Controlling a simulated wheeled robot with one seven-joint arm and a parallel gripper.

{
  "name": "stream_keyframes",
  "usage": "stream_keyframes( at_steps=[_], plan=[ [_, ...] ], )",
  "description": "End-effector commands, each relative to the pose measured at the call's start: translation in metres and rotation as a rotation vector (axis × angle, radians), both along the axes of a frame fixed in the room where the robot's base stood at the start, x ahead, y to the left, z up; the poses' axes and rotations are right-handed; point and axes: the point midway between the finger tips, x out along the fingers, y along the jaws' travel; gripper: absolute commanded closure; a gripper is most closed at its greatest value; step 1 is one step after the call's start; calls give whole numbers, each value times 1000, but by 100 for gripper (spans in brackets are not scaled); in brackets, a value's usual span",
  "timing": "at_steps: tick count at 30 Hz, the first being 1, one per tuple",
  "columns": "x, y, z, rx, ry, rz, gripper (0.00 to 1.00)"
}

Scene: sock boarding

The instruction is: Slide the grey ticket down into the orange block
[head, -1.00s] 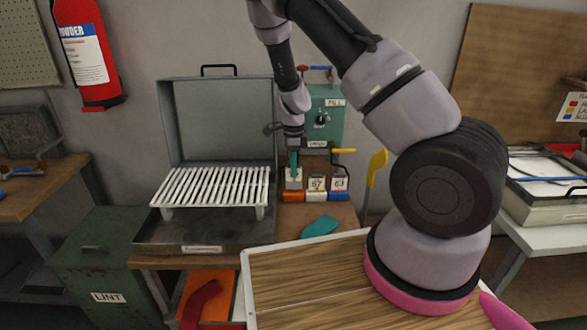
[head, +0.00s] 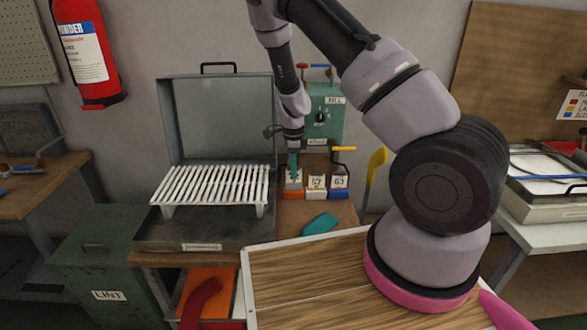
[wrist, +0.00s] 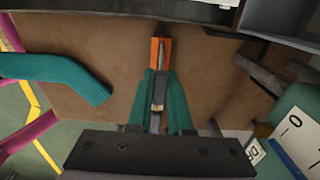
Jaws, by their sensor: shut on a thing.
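My gripper (head: 293,175) has teal fingers, also seen in the wrist view (wrist: 162,90). It is shut on the grey ticket (head: 293,184), which points down from the fingertips. The orange block (head: 291,196) stands on the brown bench top directly below, at the left of a row of blocks. In the wrist view the ticket's thin grey edge (wrist: 161,56) lines up over the orange block (wrist: 154,48), between its two sides. The ticket's lower edge meets the block's top in the head view; how deep it sits I cannot tell.
A white block (head: 316,194) and a blue block (head: 339,194), each with a numbered ticket, stand close to the right. A white rack (head: 212,187) in an open metal case is at the left. A teal flat piece (head: 320,225) lies in front on the bench.

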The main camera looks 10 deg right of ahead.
Motion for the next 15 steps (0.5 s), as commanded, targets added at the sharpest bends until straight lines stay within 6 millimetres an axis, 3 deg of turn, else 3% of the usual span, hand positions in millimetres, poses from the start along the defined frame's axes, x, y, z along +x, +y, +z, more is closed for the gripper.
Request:
stream_keyframes(
  at_steps=[15],
  plan=[
    [0,0,-13,0,-1,-1,100]
  ],
)
